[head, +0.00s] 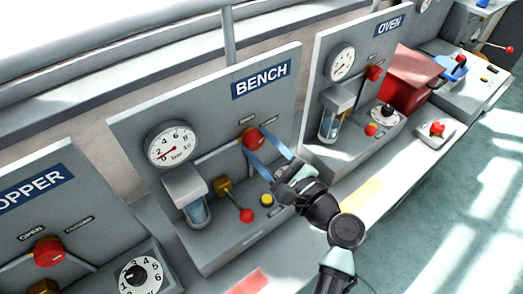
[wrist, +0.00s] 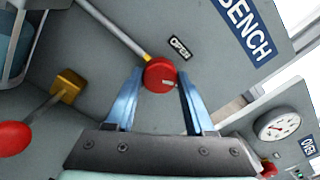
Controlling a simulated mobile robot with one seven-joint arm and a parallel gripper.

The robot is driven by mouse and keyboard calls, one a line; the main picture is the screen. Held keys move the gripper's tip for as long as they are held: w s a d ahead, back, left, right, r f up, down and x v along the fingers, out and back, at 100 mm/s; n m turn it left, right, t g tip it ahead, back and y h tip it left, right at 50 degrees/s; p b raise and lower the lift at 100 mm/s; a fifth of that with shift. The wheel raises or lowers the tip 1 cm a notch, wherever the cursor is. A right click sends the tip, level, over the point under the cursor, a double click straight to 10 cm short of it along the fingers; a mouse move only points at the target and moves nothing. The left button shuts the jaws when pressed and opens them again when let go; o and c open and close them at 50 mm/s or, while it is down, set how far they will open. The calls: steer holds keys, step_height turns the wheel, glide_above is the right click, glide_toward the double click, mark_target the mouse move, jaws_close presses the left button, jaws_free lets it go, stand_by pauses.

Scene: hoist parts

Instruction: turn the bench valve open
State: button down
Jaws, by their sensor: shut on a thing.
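The bench valve's red round knob (head: 253,138) is on the grey panel under the BENCH sign (head: 261,79). It also shows in the wrist view (wrist: 160,75), with an OPEN label above it and a pipe running into it. My gripper (head: 250,146) has its blue fingers on either side of the knob and is shut on it. In the wrist view, the fingers (wrist: 160,88) flank the knob left and right. A pale mark shows on the knob's face. The bench gauge (head: 171,146) has its red needle near the low end.
A red-knobbed lever (head: 246,215) on a brass block and a glass-bowl filter (head: 186,195) stand left of my gripper. A yellow button (head: 267,200) is just below it. The HOPPER panel (head: 40,190) is at left, the OVEN panel (head: 350,60) at right. Open floor lies at right.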

steer(key=n+b, duration=0.1)
steer(key=n, duration=0.1)
steer(key=n+b, duration=0.4)
steer(key=shift+f+n, duration=0.3)
steer(key=n+b, duration=0.3)
steer(key=shift+r+n+b, duration=0.15)
steer(key=shift+n+b, duration=0.95)
steer(key=shift+n, duration=0.4)
steer(key=shift+c, duration=1.3)
jaws_free()
steer(key=b+v, duration=0.1)
steer(key=v, duration=1.2)
